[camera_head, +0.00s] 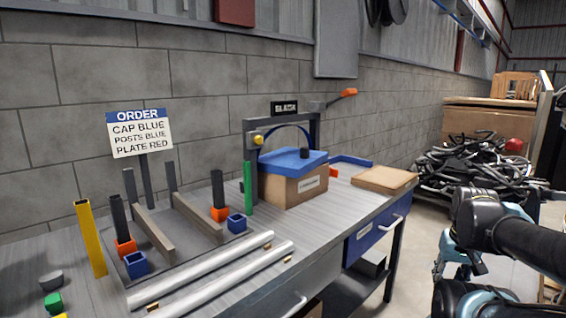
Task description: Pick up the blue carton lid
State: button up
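The blue carton lid (287,161) lies on top of a brown cardboard carton (285,191) on the workbench. It has a small dark knob (304,152) on it. The carton stands under a dark frame with an arched blue part and bears a white label. My arm, black with light blue parts, is at the right edge, in front of the bench and well apart from the lid. What seems to be my gripper (447,264) is there; its fingers cannot be made out clearly.
The dark frame (249,165) has an orange-tipped lever (347,93). A green post (248,186) stands left of the carton. A brown flat box (384,179) lies to its right. An order sign (139,133), a yellow post (90,240) and white rails (210,267) occupy the bench's left.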

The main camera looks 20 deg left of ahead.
aim_at(289, 162)
jog(key=u, duration=2)
jog(key=k, duration=1.15)
jog(key=z, duration=1)
jog(key=i, duration=1.15)
jog(key=u, duration=0.05)
